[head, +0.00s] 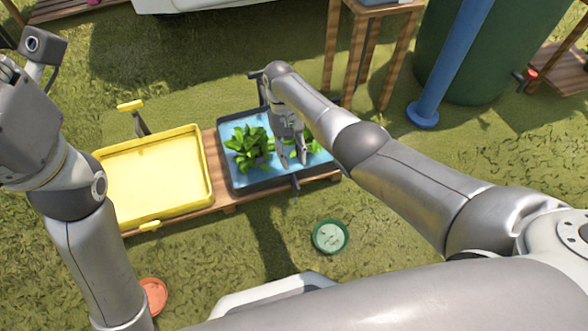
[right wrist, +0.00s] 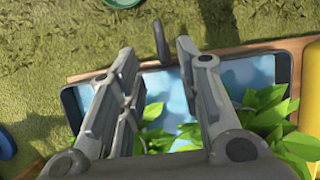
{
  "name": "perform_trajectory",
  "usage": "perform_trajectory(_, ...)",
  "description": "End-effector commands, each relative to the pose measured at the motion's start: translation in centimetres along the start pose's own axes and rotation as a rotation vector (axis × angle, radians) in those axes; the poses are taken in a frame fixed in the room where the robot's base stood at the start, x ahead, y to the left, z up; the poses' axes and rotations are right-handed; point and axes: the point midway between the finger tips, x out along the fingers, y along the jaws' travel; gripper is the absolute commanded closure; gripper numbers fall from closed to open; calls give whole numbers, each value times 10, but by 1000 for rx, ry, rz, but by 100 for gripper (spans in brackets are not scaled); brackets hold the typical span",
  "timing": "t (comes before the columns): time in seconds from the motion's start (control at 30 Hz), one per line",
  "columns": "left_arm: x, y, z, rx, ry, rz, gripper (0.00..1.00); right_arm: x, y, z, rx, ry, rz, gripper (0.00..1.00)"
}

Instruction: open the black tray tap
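The black tray (head: 232,187) stands on a low wooden stand, with blue water or lining and leafy green plants (head: 250,148) in it. A dark tap-like piece (head: 295,184) sticks out from its near edge; it also shows in the right wrist view (right wrist: 160,42). Another dark post (head: 262,88) stands at the tray's far edge, partly behind my arm. I cannot tell for certain which is the tap. My right gripper (head: 293,160) points down over the tray, fingers apart and empty, with the near-edge piece just beyond the fingertips. My left gripper is outside the frame.
A yellow tray (head: 155,180) with yellow handles stands left on the same wooden stand (head: 228,208). A green dish (head: 330,237) and an orange dish (head: 153,297) lie on the grass. A wooden table (head: 375,12), blue pipe (head: 450,60) and green barrel (head: 500,50) stand behind.

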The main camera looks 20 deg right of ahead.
Motion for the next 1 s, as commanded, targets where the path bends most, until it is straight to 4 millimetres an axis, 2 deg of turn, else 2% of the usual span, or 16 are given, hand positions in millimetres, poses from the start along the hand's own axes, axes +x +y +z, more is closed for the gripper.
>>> perform_trajectory(0.1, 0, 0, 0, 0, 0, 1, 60, -21, 0, 0, 0, 2, -1, 67)
perform_trajectory(0.3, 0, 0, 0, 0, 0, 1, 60, -36, 0, 0, -1, 0, 0, 67)
perform_trajectory(0.87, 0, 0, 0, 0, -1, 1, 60, -37, -1, 0, -2, 2, 0, 67)
perform_trajectory(1.0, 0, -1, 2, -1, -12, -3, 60, -33, -6, -14, -19, 86, -11, 67)
